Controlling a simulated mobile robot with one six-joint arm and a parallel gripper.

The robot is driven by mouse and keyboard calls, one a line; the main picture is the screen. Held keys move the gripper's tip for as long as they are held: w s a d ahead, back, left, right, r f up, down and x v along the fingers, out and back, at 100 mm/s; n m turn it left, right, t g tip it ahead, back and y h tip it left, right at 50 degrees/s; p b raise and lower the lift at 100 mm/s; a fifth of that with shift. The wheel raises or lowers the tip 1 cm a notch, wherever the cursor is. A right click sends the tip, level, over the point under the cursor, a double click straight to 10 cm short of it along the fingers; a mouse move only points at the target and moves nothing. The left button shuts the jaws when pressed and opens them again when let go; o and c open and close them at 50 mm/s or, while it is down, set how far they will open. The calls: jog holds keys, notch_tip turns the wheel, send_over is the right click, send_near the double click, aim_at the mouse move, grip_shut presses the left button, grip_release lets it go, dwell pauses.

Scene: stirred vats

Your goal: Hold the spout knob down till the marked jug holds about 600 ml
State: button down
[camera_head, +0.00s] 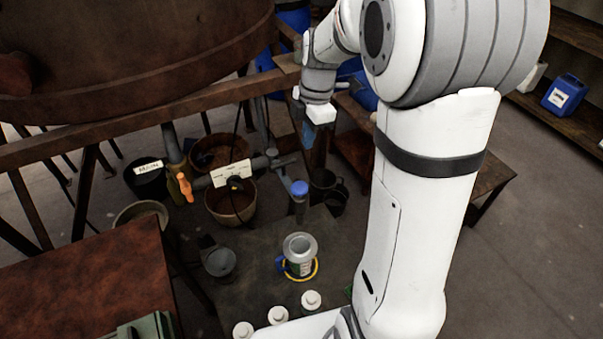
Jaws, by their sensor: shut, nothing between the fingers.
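A blue round knob (299,188) tops a short upright post at the end of the dark pipework, above the low dark table. Below it, a pale grey round-mouthed jug (299,246) stands on the table, with a coloured label and a yellow ring around its lower part. Its scale and liquid level cannot be read from here. My gripper (308,134) hangs from the white wrist, above and behind the knob in the picture and apart from it. It is shut and empty; its fingertips are small and hard to make out.
A grey cup (218,262) stands left of the jug, and white-capped bottles (311,299) stand in front. An orange valve handle (185,188) and white-labelled pipes are at left. A large rusty vat (130,50) and its beam (150,122) fill the upper left.

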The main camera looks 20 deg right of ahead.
aim_at(302, 188)
jog(key=shift+w+f, duration=0.1)
dwell(0.3)
jog(key=f+p, duration=0.1)
jog(key=f, duration=0.3)
jog(key=a+f+p, duration=0.1)
jog(key=f, duration=0.4)
jog(key=f+p, duration=0.1)
jog(key=f, duration=0.3)
jog(key=shift+a+f, duration=0.3)
jog(key=shift+f, duration=0.1)
notch_tip(302, 188, down, 2)
jog(key=b, duration=0.3)
jog(key=shift+f, duration=0.2)
jog(key=shift+s+f+b, duration=0.2)
jog(key=shift+s+b, duration=0.15)
jog(key=shift+s, duration=0.1)
notch_tip(302, 188, up, 15)
jog(key=d, duration=0.1)
jog(key=shift+w+d, duration=0.3)
jog(key=shift+w, duration=0.1)
